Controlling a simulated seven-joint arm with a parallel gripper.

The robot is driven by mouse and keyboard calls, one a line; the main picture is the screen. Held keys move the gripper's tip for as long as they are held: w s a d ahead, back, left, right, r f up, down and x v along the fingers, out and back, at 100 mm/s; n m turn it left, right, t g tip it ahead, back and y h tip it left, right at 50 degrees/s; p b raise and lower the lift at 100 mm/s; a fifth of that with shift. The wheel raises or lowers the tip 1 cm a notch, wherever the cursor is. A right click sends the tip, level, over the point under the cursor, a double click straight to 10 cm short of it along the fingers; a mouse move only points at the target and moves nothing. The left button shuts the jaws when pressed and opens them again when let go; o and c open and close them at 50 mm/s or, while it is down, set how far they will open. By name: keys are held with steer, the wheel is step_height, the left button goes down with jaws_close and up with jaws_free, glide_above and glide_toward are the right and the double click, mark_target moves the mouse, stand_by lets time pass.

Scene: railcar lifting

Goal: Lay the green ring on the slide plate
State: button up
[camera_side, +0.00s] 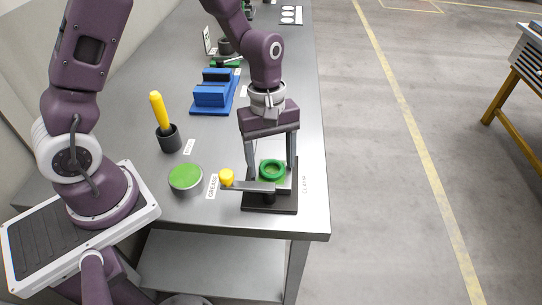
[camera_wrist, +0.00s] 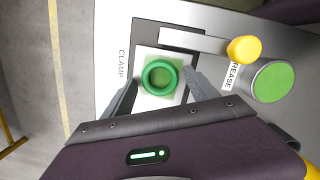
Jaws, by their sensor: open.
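The green ring (camera_side: 271,169) lies flat on a pale square plate with a green patch, in the dark clamp base at the bench's near right corner. In the wrist view the ring (camera_wrist: 160,77) sits near the middle of the pale plate (camera_wrist: 140,92). I cannot tell whether this is the slide plate. My gripper (camera_side: 271,178) is low over the clamp and open, pointing down. In the wrist view its fingers (camera_wrist: 160,84) stand on either side of the ring, with gaps between.
The clamp lever with a yellow knob (camera_side: 227,177) reaches left beside the ring. A green-topped grease tin (camera_side: 186,178), a black cup with a yellow-handled tool (camera_side: 160,112) and a blue block fixture (camera_side: 213,92) stand left and behind. The bench edge is close on the right.

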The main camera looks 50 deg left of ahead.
mark_target(268, 160)
step_height(268, 160, up, 12)
steer(key=a, duration=0.2)
steer(key=s+a+r+m+t, duration=0.1)
steer(key=s+r+m+t, duration=0.2)
steer(key=s+m, duration=0.3)
steer(key=s+a+r+m+t+y, duration=0.1)
steer(key=s+a+r+m+t, duration=0.1)
steer(key=s+r+m, duration=0.4)
steer(key=s+m+t, duration=0.1)
steer(key=s, duration=0.3)
steer(key=shift+s+a+m+y, duration=0.15)
steer(key=shift+s+m+y, duration=0.15)
